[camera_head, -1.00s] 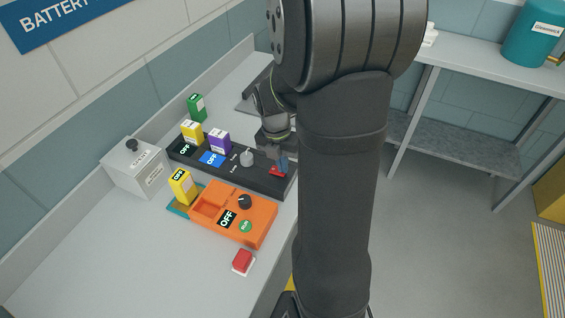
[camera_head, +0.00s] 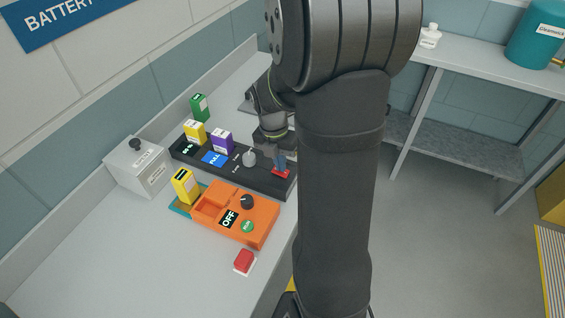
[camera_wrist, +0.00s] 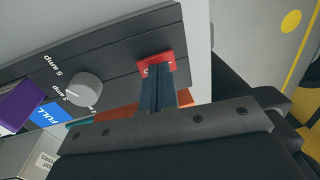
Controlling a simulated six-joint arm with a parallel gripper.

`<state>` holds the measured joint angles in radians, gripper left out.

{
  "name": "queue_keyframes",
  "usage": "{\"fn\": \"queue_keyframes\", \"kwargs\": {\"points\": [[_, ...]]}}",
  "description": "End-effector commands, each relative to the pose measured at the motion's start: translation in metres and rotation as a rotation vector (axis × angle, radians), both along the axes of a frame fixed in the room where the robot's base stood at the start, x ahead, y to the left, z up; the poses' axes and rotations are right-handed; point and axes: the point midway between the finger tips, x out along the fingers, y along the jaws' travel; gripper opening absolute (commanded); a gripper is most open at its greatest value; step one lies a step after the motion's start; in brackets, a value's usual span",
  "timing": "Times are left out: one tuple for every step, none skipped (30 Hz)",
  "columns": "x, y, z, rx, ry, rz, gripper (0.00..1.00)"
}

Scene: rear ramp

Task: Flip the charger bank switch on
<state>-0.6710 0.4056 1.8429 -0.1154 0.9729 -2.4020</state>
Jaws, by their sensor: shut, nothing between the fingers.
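The charger bank (camera_head: 232,166) is a long black unit on the bench, with a grey amp knob (camera_head: 249,158) and a red switch (camera_head: 280,174) at its right end. Its blue display (camera_head: 214,159) reads FULL, as it does in the wrist view (camera_wrist: 53,112). The smaller display (camera_head: 188,149) to the left is lit, its text too small to read. A yellow and a purple battery stand in the bank. My gripper (camera_head: 281,163) is shut and empty, with its fingertips right at the red switch; the wrist view shows them overlapping it (camera_wrist: 157,62). Whether they touch is unclear.
An orange charger (camera_head: 262,222) reading OFF sits in front of the bank, with a yellow battery (camera_head: 185,187) beside it. A red button (camera_head: 244,260) is near the bench edge. A grey box (camera_head: 137,166) with a black knob stands at left. A green battery (camera_head: 200,107) stands behind.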

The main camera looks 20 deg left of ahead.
Motion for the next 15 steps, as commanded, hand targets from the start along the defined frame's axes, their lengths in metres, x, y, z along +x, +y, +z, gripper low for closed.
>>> {"fn": "queue_keyframes", "kwargs": {"points": [[0.000, 0.000, 0.000, 0.000, 0.000, 0.000, 0.00], [0.000, 0.000, 0.000, 0.000, 0.000, 0.000, 0.00], [0.000, 0.000, 0.000, 0.000, 0.000, 0.000, 0.00], [0.000, 0.000, 0.000, 0.000, 0.000, 0.000, 0.00], [0.000, 0.000, 0.001, 0.000, 0.000, 0.000, 0.00], [0.000, 0.000, 0.001, 0.000, -0.001, -0.001, 0.00], [0.000, 0.000, 0.003, 0.001, -0.001, -0.001, 0.00], [0.000, -0.001, 0.005, 0.001, -0.001, -0.001, 0.00], [0.001, -0.001, 0.008, 0.001, -0.002, -0.001, 0.00], [0.001, -0.001, 0.012, 0.002, -0.003, -0.001, 0.00], [0.001, -0.002, 0.016, 0.003, -0.004, -0.001, 0.00], [0.001, -0.002, 0.023, 0.003, -0.003, -0.002, 0.00], [0.001, -0.003, 0.029, 0.004, -0.005, -0.001, 0.00], [0.001, -0.004, 0.035, 0.004, -0.004, -0.001, 0.00], [0.001, -0.005, 0.044, 0.004, -0.005, -0.001, 0.00]]}}
